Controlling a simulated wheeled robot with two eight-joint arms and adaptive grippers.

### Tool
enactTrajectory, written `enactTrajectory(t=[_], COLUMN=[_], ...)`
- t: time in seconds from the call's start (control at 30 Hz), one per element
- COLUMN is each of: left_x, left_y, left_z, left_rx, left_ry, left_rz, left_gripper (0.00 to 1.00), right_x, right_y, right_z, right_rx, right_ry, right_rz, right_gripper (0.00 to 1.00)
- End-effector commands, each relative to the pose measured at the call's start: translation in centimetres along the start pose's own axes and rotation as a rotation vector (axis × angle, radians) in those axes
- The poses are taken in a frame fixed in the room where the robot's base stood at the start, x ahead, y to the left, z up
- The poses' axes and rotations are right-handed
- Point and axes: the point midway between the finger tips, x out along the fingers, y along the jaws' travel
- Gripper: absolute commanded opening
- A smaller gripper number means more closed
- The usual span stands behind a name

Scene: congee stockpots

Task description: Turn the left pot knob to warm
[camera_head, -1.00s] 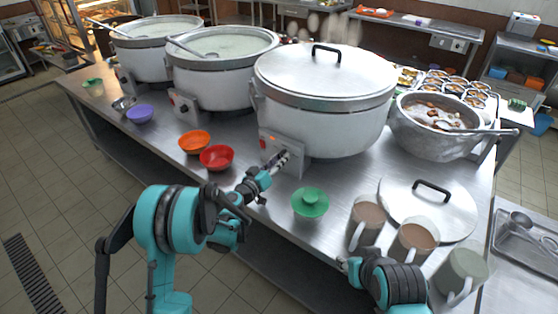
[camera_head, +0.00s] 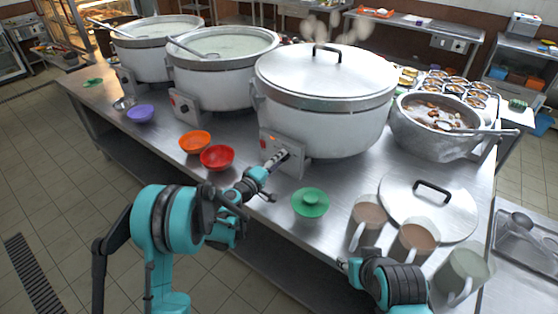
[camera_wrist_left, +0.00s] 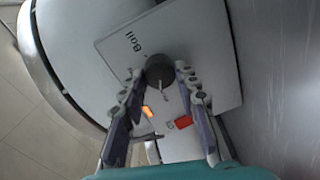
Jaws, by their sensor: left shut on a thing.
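The lidded pot (camera_head: 325,125) in the middle has a light control box (camera_head: 293,165) at its front. In the left wrist view the box's panel (camera_wrist_left: 105,50) shows the word "Boil", a dark round knob (camera_wrist_left: 160,69), an orange light (camera_wrist_left: 149,111) and a red switch (camera_wrist_left: 183,122). My left gripper (camera_head: 280,157) is at that box, its fingers shut on either side of the knob; it also shows in the left wrist view (camera_wrist_left: 158,78). The knob's pointer is hard to read. My right gripper (camera_head: 346,264) is low beside the brown cups, its fingers mostly hidden.
Two open pots (camera_head: 222,75) (camera_head: 157,50) stand further left with their own boxes. Cups (camera_head: 413,241) and a loose lid (camera_head: 428,208) crowd the right.

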Motion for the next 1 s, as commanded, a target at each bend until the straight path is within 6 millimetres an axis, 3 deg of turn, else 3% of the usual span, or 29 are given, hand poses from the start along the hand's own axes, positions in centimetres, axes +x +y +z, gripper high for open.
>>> enactTrajectory(t=[0.73, 0.77, 0.83, 1.0], left_x=[0.01, 0.01, 0.0, 0.0], left_y=[-0.04, -0.04, -0.04, -0.03], left_z=[-0.04, -0.04, -0.04, -0.03], left_rx=[-0.093, -0.093, -0.093, -0.092], left_ry=[-0.004, -0.004, -0.004, -0.004], left_rz=[-0.001, -0.001, -0.001, -0.001], left_gripper=[0.02, 0.33, 0.52, 0.52], right_x=[0.0, 0.0, 0.0, 0.0], right_y=[0.0, 0.0, 0.0, 0.0], right_z=[0.0, 0.0, 0.0, 0.0], right_rx=[0.0, 0.0, 0.0, 0.0], right_ry=[0.0, 0.0, 0.0, 0.0], right_rz=[0.0, 0.0, 0.0, 0.0], right_gripper=[0.4, 0.4, 0.4, 0.4])
